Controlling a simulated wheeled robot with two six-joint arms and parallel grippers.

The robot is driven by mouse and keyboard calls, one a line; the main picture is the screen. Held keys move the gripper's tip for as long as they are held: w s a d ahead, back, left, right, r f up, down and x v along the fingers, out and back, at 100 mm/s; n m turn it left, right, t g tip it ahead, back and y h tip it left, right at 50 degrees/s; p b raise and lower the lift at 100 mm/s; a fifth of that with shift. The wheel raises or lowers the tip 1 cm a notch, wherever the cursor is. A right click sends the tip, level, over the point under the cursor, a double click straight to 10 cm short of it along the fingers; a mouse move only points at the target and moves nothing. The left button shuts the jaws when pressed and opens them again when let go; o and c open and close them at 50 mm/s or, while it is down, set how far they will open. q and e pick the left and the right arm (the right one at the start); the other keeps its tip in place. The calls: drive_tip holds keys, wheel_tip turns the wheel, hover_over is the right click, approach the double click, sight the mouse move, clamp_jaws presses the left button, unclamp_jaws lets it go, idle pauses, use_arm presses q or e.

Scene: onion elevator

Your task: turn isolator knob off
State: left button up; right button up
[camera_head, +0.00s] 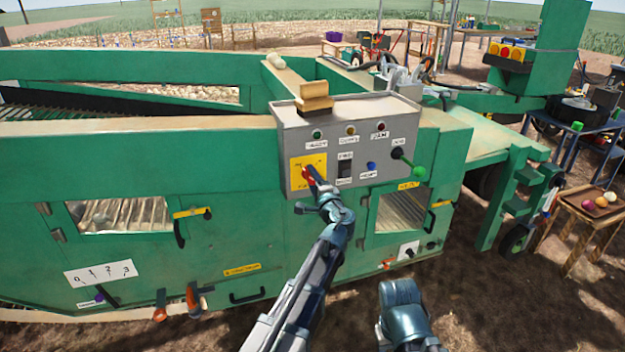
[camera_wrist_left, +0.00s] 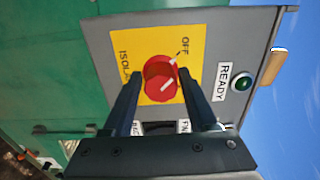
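The isolator knob (camera_wrist_left: 160,80) is round and red with a white line on it. It sits on a yellow plate (camera_wrist_left: 190,45) marked OFF and ISOL, turned sideways in the left wrist view. In the head view the yellow plate (camera_head: 296,175) is at the lower left of the grey control box (camera_head: 350,110); the knob is mostly hidden by my gripper. My left gripper (camera_head: 309,184) is at the plate. Its two fingers are open, one on each side of the knob, with narrow gaps showing. Of my right arm only a link shows at the bottom; its fingers are out of view.
A green READY lamp (camera_wrist_left: 243,83) is beside the plate. A black rocker switch (camera_head: 345,168), a blue button (camera_head: 371,166) and a green-tipped joystick (camera_head: 418,171) are to the right. A wooden block (camera_head: 314,97) lies on the box. A yellow-marked handle (camera_head: 192,212) juts out at left.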

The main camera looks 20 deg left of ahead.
use_arm(q)
drive_tip(key=shift+o, duration=1)
drive_tip(key=v, duration=1.3)
drive_tip(key=shift+s+d, duration=0.25)
drive_tip(key=shift+s, duration=0.05)
